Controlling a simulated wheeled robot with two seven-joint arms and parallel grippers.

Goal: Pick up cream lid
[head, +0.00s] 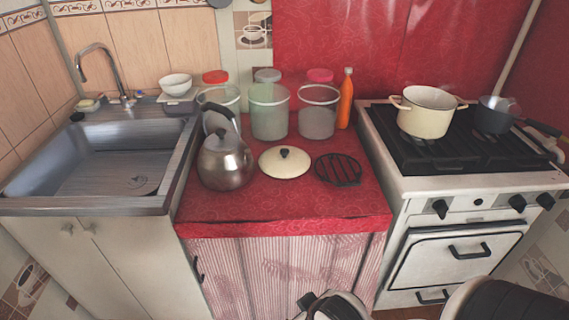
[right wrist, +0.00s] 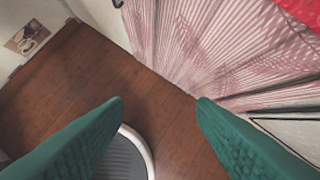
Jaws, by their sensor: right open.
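The cream lid (head: 276,164) with a dark knob lies flat on the red oilcloth counter (head: 290,212), between the kettle and the black trivet. My right gripper (right wrist: 160,100) shows in the right wrist view as two green fingers spread wide apart with nothing between them. It points down over the wooden floor, in front of the striped curtain (right wrist: 200,45), away from the lid. The lid does not show in that view. My left gripper is in neither view.
A metal kettle (head: 226,165) stands left of the lid and a black trivet (head: 338,169) lies to its right. Several jars and an orange bottle (head: 345,100) stand behind. A cream pot (head: 428,116) sits on the stove. The counter's front strip is clear.

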